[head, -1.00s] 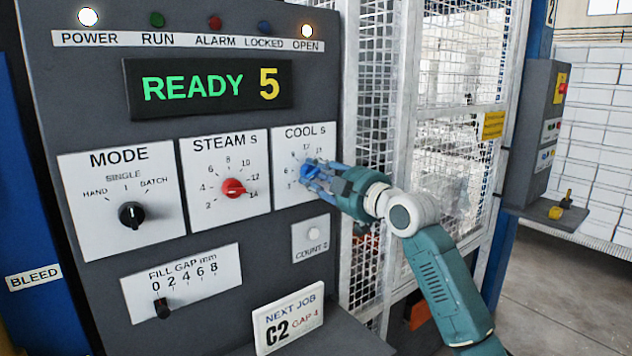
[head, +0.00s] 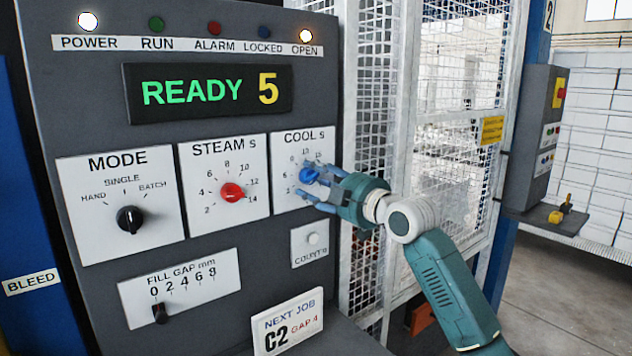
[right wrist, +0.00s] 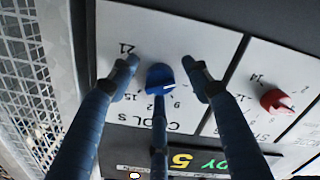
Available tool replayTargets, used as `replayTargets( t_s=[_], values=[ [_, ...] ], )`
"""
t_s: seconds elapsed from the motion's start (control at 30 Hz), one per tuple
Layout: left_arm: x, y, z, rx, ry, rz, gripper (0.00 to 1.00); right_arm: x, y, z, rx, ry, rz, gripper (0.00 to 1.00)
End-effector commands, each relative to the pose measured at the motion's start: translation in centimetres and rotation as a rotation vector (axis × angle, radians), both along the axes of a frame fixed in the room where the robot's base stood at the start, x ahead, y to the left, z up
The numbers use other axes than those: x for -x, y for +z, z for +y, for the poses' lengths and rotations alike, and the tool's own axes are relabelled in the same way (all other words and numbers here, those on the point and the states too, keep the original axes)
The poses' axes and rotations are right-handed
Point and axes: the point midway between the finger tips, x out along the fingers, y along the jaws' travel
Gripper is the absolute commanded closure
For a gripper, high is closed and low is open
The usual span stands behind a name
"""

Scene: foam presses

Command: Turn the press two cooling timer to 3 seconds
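The blue knob (head: 308,175) of the COOL s timer sits on a white dial plate (head: 290,146) at the upper right of the grey panel. My right gripper (head: 318,184) is at the knob, its fingers spread around it. In the right wrist view the fingers (right wrist: 163,65) stand apart on both sides of the blue knob (right wrist: 160,78), with visible gaps, and a third finger lies below it. Part of the scale is hidden by the fingers, and I cannot read the knob's exact setting. My left gripper is out of view.
The red STEAM s knob (head: 232,192) and black MODE knob (head: 130,218) are to the left. The display (head: 208,92) reads READY 5. A COUNT button (head: 313,239) and NEXT JOB card (head: 288,320) are below. A mesh guard (head: 375,90) stands right of the panel.

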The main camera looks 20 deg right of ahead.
Motion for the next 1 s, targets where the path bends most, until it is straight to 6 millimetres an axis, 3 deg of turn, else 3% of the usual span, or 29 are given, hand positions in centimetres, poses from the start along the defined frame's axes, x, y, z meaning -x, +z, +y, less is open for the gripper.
replayTargets(
  t_s=[0.27, 0.7, 1.0],
  values=[
    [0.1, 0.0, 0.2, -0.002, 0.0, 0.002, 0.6, 1.1, 0.2, -0.6, -0.001, -0.002, -0.005, 0.52],
    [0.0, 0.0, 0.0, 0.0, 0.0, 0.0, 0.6, 9.2, 0.0, -3.5, 0.003, -0.003, -0.001, 0.52],
    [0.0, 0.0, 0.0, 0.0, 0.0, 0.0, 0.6, 11.3, 0.0, -4.2, 0.0, -0.001, 0.001, 0.52]
  ],
)
